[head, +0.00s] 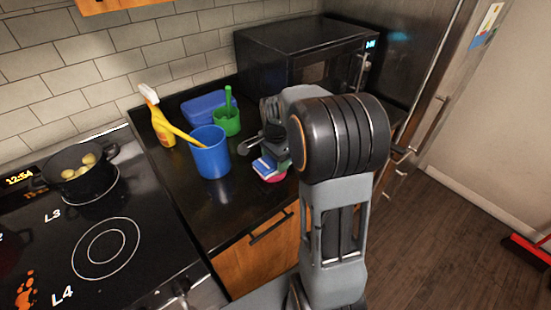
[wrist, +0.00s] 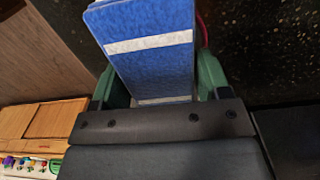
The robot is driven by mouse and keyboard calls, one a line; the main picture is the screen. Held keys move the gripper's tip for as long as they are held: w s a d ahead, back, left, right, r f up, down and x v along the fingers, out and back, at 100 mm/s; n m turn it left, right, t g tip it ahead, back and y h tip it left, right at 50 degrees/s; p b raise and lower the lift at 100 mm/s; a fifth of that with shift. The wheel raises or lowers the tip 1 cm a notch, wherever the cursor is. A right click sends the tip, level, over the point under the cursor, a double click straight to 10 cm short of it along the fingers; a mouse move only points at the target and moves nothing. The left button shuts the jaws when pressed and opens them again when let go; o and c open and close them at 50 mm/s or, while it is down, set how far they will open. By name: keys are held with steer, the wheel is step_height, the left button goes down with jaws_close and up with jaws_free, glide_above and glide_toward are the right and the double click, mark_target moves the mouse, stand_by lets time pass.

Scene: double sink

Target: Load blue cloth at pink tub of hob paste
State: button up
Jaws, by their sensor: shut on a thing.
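The blue cloth (head: 264,166) is a folded pad with white stripes, at the front right of the dark worktop. In the wrist view the cloth (wrist: 152,65) fills the space between the green fingers of my gripper (wrist: 161,82), which is shut on it. The pink tub (head: 273,179) shows as a pink-red edge just under the cloth in the head view. In the wrist view only a thin pink rim (wrist: 204,32) shows at the cloth's right side. Most of the tub is hidden by the cloth and my arm. I cannot tell whether the cloth touches it.
A blue cup (head: 210,155) with a yellow-handled tool stands left of my gripper. Behind it are a green cup (head: 227,123), a blue container (head: 203,105) and a yellow spray bottle (head: 160,122). A black microwave (head: 300,50) stands behind. The hob with a pot (head: 75,172) is left.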

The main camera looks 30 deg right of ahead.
steer(key=shift+r+p, duration=2.8)
steer(key=shift+r, duration=0.7)
